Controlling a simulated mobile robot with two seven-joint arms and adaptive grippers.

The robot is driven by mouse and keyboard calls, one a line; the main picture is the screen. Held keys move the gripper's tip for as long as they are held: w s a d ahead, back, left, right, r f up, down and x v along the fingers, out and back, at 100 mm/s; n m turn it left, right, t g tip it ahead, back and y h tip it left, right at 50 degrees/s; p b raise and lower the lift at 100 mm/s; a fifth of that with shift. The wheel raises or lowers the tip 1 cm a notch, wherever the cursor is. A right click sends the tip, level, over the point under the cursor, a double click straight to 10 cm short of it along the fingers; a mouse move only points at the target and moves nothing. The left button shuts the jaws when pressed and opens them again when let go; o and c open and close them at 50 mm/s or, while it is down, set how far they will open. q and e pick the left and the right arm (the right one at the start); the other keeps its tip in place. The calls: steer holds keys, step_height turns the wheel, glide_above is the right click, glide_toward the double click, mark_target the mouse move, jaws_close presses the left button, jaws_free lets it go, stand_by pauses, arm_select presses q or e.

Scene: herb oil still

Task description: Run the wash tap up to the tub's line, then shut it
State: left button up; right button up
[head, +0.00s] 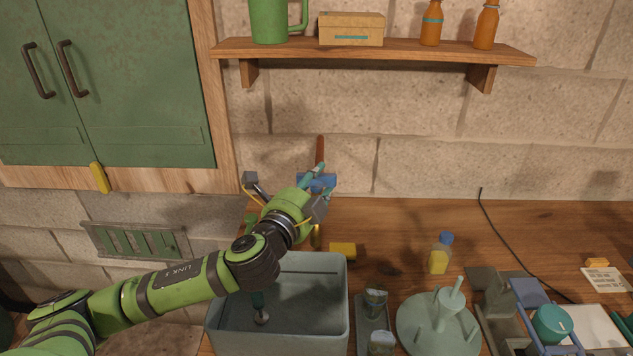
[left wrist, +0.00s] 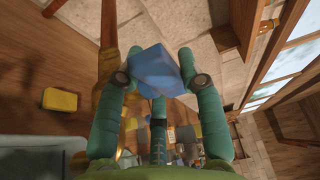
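The wash tap's blue handle (head: 325,181) sits near the wall, by an upright reddish-brown pipe (head: 320,150). In the left wrist view, the blue handle (left wrist: 155,70) lies between the teal fingers of my left gripper (left wrist: 160,58). The fingers are very close to its sides; I cannot tell whether they press on it. In the head view my left gripper (head: 316,180) partly hides the tap. The grey tub (head: 347,300) stands in front, partly under my left arm. I cannot make out its line, a water level or a stream. My right gripper is not in view.
A yellow block (head: 342,250) lies behind the tub. To the right stand a grey tray (head: 374,325) with jars, a pale green round stand (head: 438,325) and a blue-capped bottle (head: 440,253). A shelf (head: 380,48) hangs above. The counter behind the bottle is clear.

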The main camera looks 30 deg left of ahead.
arm_select(q)
steer(key=shift+c, duration=0.5)
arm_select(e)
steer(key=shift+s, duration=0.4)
